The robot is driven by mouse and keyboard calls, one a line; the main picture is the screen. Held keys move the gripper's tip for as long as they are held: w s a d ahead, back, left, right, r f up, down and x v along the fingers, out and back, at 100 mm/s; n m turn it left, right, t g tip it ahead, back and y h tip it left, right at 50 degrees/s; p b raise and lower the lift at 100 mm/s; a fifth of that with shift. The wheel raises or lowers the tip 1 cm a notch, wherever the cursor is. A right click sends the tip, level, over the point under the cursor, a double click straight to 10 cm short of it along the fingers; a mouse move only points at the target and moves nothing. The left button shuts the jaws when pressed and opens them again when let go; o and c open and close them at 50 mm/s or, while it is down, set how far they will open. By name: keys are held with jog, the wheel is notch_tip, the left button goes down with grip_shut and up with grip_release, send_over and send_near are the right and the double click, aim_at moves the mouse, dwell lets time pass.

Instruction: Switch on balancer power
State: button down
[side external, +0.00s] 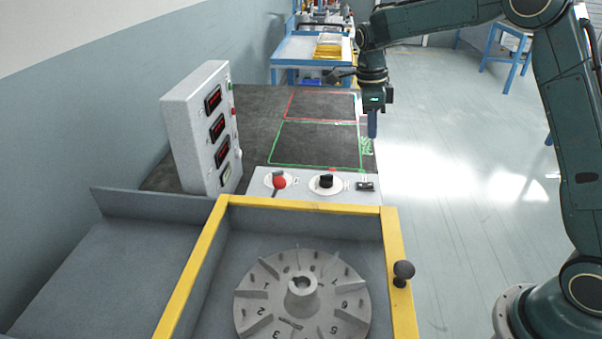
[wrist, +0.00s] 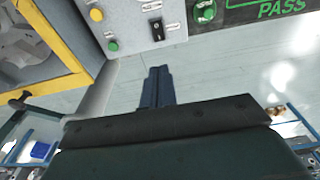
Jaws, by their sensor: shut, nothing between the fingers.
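The control panel (side external: 340,187) is a light strip behind the yellow-framed bay. It carries a red-balled lever (side external: 279,183), a black rotary knob (side external: 326,181) and a small black rocker switch (side external: 365,186) at its right end. The wrist view shows the rocker switch (wrist: 157,30) near the top centre, with small labels too blurred to read. My gripper (side external: 372,135) points down, shut and empty, above and behind the panel's right end. In the wrist view its fingers (wrist: 156,75) are together, apart from the switch. The switch's position cannot be told.
A white display box (side external: 200,125) with several dark displays stands left of the panel. The yellow-framed bay (side external: 210,225) holds a grey finned rotor (side external: 301,295). A black ball knob (side external: 404,269) sticks out at its right. The dark mat (side external: 325,143) has red and green outlined areas.

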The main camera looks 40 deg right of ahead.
aim_at(371, 184)
jog(key=shift+f, duration=0.15)
jog(key=f, duration=0.4)
jog(key=s+f, duration=0.1)
jog(key=f, duration=0.4)
jog(key=d+f, duration=0.1)
jog(key=f, duration=0.3)
jog(key=shift+s+d+f, duration=0.1)
jog(key=shift+s+f, duration=0.05)
jog(key=shift+f, duration=0.15)
jog(key=shift+f, duration=0.25)
dwell(0.4)
jog(key=shift+w+a+r, duration=0.3)
jog(key=shift+w+a, duration=0.2)
jog(key=shift+r, duration=0.15)
